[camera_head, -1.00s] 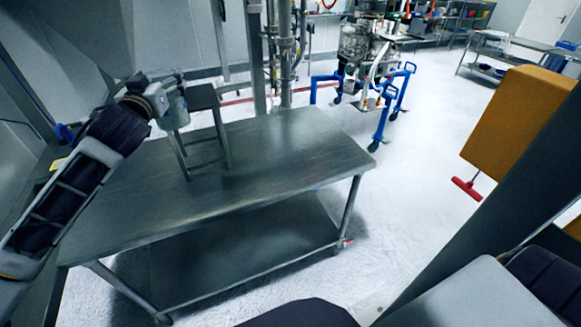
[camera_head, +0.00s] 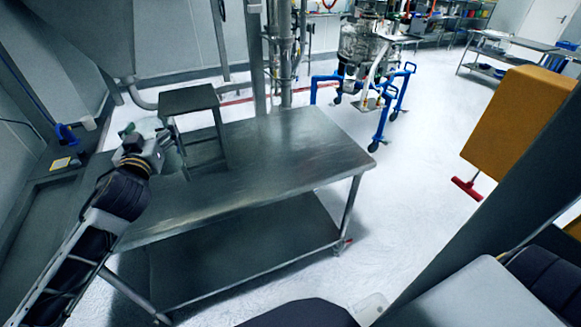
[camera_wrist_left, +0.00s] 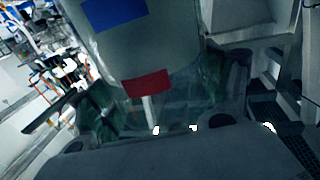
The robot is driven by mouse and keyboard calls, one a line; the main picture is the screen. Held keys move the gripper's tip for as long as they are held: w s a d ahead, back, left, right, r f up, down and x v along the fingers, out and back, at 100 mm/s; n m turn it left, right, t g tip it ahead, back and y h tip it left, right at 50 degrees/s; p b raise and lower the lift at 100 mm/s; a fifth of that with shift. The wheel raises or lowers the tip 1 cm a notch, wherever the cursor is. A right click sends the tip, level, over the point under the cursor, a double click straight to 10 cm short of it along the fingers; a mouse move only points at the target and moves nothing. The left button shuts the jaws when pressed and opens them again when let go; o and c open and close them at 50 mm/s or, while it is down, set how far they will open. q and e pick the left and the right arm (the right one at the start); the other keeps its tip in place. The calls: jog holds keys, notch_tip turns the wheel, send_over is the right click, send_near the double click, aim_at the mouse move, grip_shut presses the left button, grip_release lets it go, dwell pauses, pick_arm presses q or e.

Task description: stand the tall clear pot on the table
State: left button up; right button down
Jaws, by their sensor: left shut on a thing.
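The tall clear pot (camera_head: 173,160) is at my left gripper (camera_head: 158,148), largely hidden by the wrist in the head view. In the left wrist view the pot (camera_wrist_left: 150,45) fills the upper middle, a see-through wall with a blue patch and a red patch. My left gripper (camera_wrist_left: 155,110) is shut on it. The pot is over the left part of the steel table (camera_head: 270,165), in front of a small stool. I cannot tell whether its base touches the table top. My right gripper is not in view.
The table's right half is clear. A lower shelf (camera_head: 245,255) is bare. A blue-legged wheeled frame (camera_head: 385,115) stands on the floor beyond. An orange box (camera_head: 515,120) is at right.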

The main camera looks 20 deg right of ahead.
pick_arm(q)
jog(key=s+a+f+n+y, duration=0.1)
jog(key=s+a+f, duration=0.3)
jog(key=f, duration=0.4)
jog(key=s+a+f+y, duration=0.1)
jog(key=s+a+f, duration=0.3)
jog(key=f, duration=0.4)
jog(key=s+a+f+n+y, duration=0.1)
jog(key=s+a+f+y, duration=0.1)
jog(key=s+a+f, duration=0.2)
notch_tip(320, 180, down, 4)
jog(key=shift+s+r+n, duration=0.1)
jog(key=shift+s+n, duration=0.1)
jog(key=shift+n, duration=0.1)
dwell(0.6)
jog(key=shift+w+d, duration=0.1)
dwell(0.5)
